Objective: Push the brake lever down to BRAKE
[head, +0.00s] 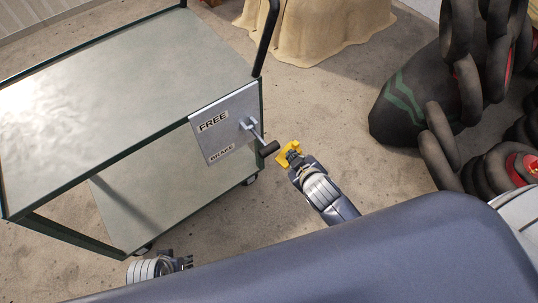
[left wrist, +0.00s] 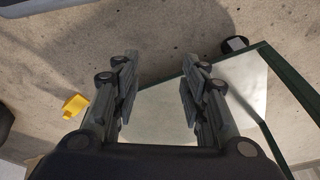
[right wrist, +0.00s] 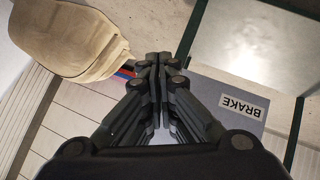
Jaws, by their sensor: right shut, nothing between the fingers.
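The brake lever has a metal arm (head: 256,134) and a black grip (head: 269,148). It sticks out from a grey plate (head: 231,128) on the cart's end, marked FREE above and BRAKE below. The grip slants down and right from its pivot. My right gripper (head: 289,154) is shut and empty, just right of the grip with a small apparent gap; contact cannot be told. In the right wrist view its closed fingers (right wrist: 160,62) stand before the plate (right wrist: 208,88), with BRAKE readable; the lever is not visible there. My left gripper (left wrist: 157,75) is open and empty, low beside the cart.
The green-framed cart (head: 130,70) fills the left, with a lower shelf (head: 150,200). A yellow item (head: 284,162) shows around my right gripper's tip. A draped beige cloth (head: 325,30) stands behind. Dark coiled shapes (head: 440,95) stand right. Concrete floor between is free.

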